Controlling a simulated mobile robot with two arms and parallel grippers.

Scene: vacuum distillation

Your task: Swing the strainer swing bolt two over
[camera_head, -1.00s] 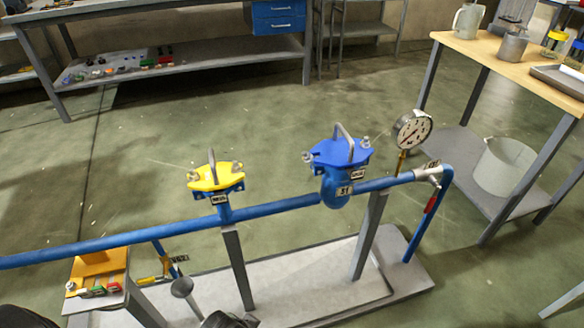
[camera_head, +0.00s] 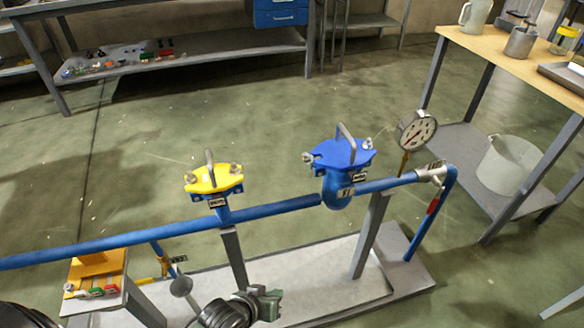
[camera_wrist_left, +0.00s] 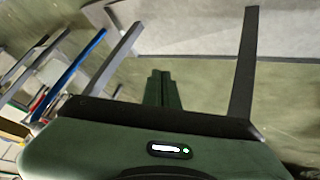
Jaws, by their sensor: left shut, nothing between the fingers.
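Two lidded housings sit on the blue pipe in the head view. One has a yellow lid (camera_head: 213,180), the other a blue lid (camera_head: 341,154); each lid has a loop handle. Silver swing bolts show at the lid edges: left (camera_head: 196,174) and right (camera_head: 235,168) on yellow, left (camera_head: 309,157) and right (camera_head: 367,144) on blue. The tags are too small to read, so I cannot tell which is the strainer or which bolt is two. My left gripper (camera_head: 268,302) is low above the base plate, apart from both housings. Its fingers (camera_wrist_left: 162,88) are shut and empty.
A pressure gauge (camera_head: 415,131) stands right of the blue lid. The blue pipe (camera_head: 120,242) runs across on grey posts above a pale base plate (camera_head: 310,290). A small stand (camera_head: 128,290) is at lower left. A wooden-topped table (camera_head: 510,65) stands at right.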

